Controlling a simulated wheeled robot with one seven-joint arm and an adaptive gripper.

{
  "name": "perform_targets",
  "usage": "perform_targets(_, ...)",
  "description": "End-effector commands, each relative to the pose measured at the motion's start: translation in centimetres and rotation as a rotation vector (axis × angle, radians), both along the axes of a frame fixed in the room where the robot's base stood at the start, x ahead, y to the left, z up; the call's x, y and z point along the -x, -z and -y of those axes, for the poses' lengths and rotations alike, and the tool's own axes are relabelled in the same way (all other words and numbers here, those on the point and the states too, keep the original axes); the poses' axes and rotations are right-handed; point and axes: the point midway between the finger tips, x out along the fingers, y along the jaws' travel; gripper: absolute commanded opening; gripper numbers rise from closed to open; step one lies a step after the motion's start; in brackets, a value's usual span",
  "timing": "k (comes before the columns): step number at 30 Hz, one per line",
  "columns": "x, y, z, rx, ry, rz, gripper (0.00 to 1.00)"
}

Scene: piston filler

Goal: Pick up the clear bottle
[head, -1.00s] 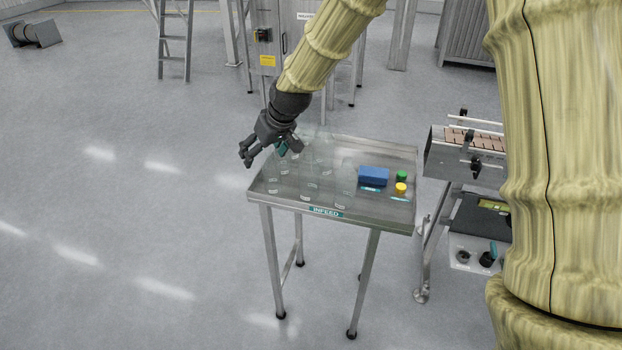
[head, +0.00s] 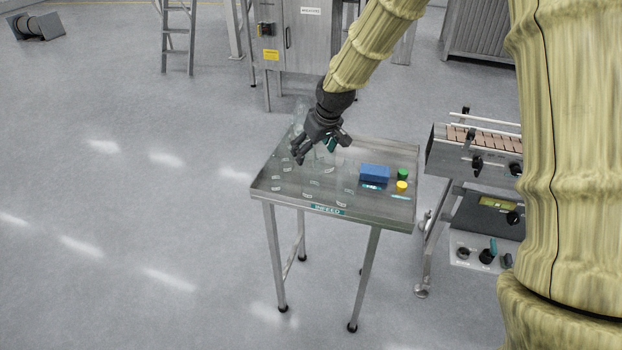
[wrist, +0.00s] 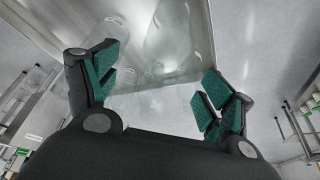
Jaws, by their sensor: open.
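Several clear, see-through bottles stand on the steel infeed table; one (head: 349,182) is near its front edge, and they are faint apart from their small labels. My gripper (head: 318,152) is over the back left part of the table, pointing down, open and empty. In the wrist view, its green-padded fingers (wrist: 165,88) are spread apart. I cannot tell how far the fingertips are from the bottles.
The infeed table (head: 385,212) also holds a blue block (head: 374,173), a green cap (head: 402,174) and a yellow cap (head: 402,187) on its right side. A conveyor machine (head: 480,160) stands close on the right. The floor to the left is open.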

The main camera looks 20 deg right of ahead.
Motion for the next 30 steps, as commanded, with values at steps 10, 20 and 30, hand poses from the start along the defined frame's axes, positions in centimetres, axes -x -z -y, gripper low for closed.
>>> perform_targets(10,-0.8,1.9,-0.6,0.002,-0.002,-0.003,0.82)
perform_targets(20,-1.9,4.5,-1.0,0.000,0.000,-0.001,0.82)
perform_targets(30,-2.0,4.8,-1.0,0.000,0.000,0.001,0.80)
